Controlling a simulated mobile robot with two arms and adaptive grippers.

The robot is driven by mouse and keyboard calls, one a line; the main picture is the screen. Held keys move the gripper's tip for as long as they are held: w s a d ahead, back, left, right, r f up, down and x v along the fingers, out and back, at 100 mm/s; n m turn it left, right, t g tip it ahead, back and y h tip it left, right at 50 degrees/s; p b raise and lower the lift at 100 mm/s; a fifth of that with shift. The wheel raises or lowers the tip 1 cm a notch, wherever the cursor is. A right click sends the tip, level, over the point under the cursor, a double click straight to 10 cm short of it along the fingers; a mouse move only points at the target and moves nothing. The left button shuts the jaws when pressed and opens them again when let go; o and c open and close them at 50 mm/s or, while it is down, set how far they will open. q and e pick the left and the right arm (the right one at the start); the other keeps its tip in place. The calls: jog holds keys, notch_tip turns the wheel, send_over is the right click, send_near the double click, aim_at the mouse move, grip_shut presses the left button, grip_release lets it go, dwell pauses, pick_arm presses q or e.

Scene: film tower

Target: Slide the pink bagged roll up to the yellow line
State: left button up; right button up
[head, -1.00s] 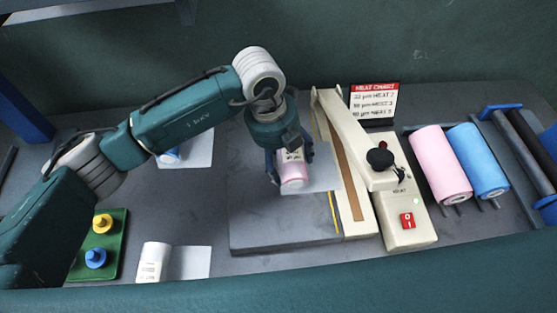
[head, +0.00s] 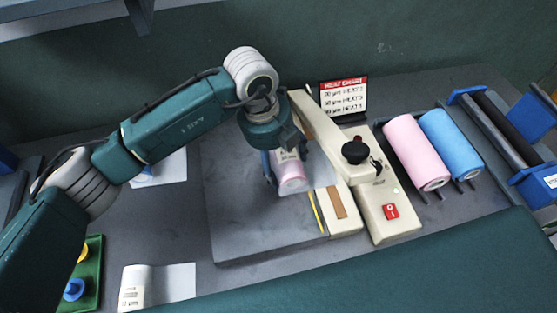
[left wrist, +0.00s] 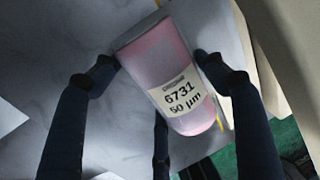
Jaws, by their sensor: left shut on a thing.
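The pink bagged roll (head: 291,179) lies on the grey plate (head: 240,235) of the cream sealer. Its clear bag end spreads to the right over the upper part of the yellow line (head: 317,212). The roll body is just left of that line. My left gripper (head: 287,165) is shut on the roll from above. In the left wrist view the roll (left wrist: 165,70) sits between the fingers, its label reading 6731 and 50 µm. A short piece of the yellow line (left wrist: 218,122) shows close beside it there. My right gripper is not in view.
The sealer's cream arm (head: 330,138) with a black knob stands right of the roll. A heat chart (head: 344,97) is behind it. Pink (head: 416,152) and blue (head: 450,145) film rolls lie further right. A white bagged roll (head: 136,286) lies at the front left.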

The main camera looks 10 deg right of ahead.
pick_arm(q)
jog(key=shift+f, duration=0.1)
jog(key=shift+w+b, duration=0.3)
jog(key=shift+b, duration=0.05)
jog(key=o, duration=1.5)
jog(key=shift+w, duration=0.1)
jog(key=r, duration=0.4)
jog(key=a+r, duration=0.1)
jog(key=r, duration=0.3)
jog(key=a+r, duration=0.1)
jog(key=r, duration=0.2)
jog(key=shift+a+r, duration=0.15)
jog(key=shift+r, duration=0.25)
